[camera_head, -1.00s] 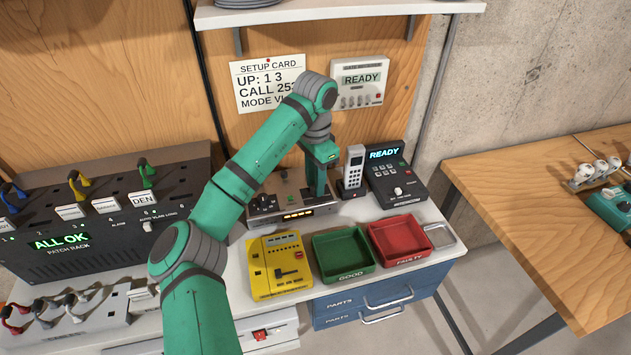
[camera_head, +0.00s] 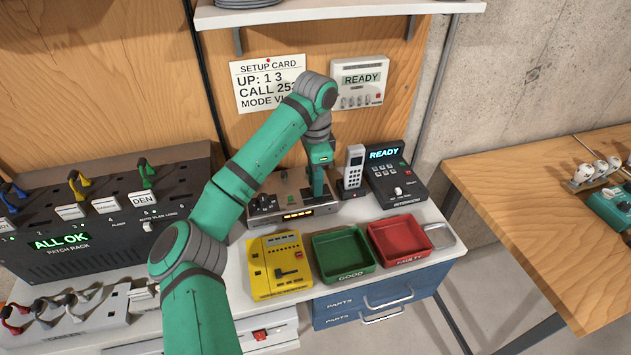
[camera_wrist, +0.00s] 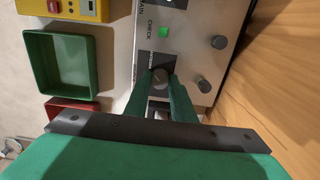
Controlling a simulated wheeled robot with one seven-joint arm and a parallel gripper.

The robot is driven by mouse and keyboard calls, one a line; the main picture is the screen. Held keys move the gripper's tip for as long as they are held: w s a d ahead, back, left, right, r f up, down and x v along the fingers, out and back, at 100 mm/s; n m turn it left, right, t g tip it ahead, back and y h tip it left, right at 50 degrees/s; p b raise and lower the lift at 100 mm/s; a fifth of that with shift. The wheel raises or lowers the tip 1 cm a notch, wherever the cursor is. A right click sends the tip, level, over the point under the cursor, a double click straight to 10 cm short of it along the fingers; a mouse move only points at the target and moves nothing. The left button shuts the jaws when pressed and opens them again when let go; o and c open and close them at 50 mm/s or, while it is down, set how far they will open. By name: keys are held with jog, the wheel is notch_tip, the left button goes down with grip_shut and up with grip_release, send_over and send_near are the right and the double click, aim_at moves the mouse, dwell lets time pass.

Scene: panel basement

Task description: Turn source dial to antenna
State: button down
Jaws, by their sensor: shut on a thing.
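The silver tabletop unit (camera_head: 288,194) stands at the back of the bench, with a small lit display and knobs. In the wrist view its panel (camera_wrist: 183,20) shows a green lit button, a CHECK label and several dark knobs. My gripper (camera_head: 319,194) points down at the unit's right part. In the wrist view the fingers of my gripper (camera_wrist: 161,80) are shut on a round dark dial (camera_wrist: 160,76). The dial's markings are mostly hidden by the fingers, so I cannot read its setting.
In front stand a yellow box (camera_head: 268,280), a green GOOD tray (camera_head: 345,276) and a red FAULTY tray (camera_head: 402,261). A handset (camera_head: 354,165) and a READY keypad unit (camera_head: 393,178) stand close to the right of my gripper. The patch rack (camera_head: 100,240) is at left.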

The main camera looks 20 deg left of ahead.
jog(key=c, duration=1.5)
grip_release()
jog(key=shift+r, duration=3.8)
